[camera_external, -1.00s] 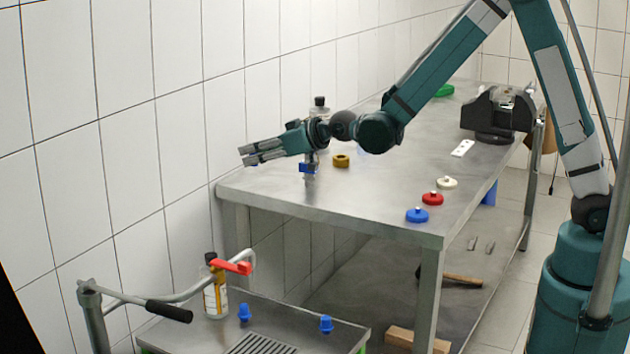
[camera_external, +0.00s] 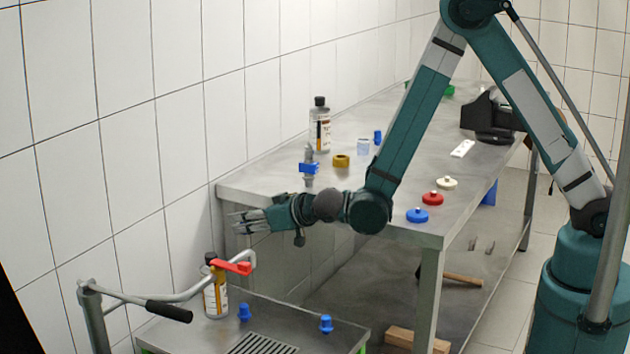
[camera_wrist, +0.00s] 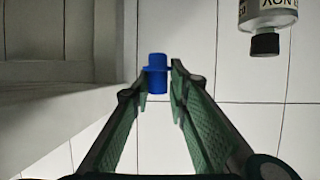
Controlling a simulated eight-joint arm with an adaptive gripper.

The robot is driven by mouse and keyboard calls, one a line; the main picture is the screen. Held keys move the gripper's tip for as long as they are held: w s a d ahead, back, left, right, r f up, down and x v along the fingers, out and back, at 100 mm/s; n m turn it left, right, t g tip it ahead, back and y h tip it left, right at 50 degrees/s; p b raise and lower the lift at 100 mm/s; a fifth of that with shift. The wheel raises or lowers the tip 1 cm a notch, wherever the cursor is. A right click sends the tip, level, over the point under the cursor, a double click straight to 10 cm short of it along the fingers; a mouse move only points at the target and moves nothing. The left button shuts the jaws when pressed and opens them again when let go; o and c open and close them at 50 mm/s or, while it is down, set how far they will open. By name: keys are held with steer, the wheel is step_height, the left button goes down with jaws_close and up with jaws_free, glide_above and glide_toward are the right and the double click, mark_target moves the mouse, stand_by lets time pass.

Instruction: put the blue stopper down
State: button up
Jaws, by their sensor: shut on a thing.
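A blue stopper (camera_wrist: 157,73) with a wider collar shows between the fingertips of my gripper (camera_wrist: 160,82) in the wrist view. My gripper is shut on it. In the external view my gripper (camera_external: 240,222) points left, just off the near left end of the bench and above the low cart. The held stopper cannot be made out there. Two more blue stoppers stand upright on the cart, one at the left (camera_external: 244,312) and one at the right (camera_external: 326,324). Another small blue piece (camera_external: 378,137) stands on the bench.
The low cart (camera_external: 290,308) holds a bottle (camera_external: 215,290) beside a pipe with a red handle (camera_external: 232,267). On the steel bench (camera_external: 400,180) are a blue-handled valve (camera_external: 309,168), a brown ring (camera_external: 341,161), a bottle (camera_external: 320,125), coloured knobs and a vise (camera_external: 490,115).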

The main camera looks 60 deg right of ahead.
steer(key=s+a+f+m+g+h+b, duration=0.1)
steer(key=s+a+f+m+g+h, duration=0.1)
steer(key=s+a+f+m+h, duration=0.6)
steer(key=s+a+m+g+h+b, duration=0.1)
steer(key=s+a+m+g+h, duration=0.2)
steer(key=s, duration=0.8)
steer(key=shift+s+a+f+g, duration=0.35)
steer(key=shift+a+g, duration=0.45)
steer(key=shift+a, duration=0.45)
steer(key=shift+f, duration=0.1)
steer(key=shift+f+b, duration=1)
steer(key=shift+f, duration=2.05)
steer(key=shift+f+b, duration=0.55)
steer(key=shift+f, duration=1.3)
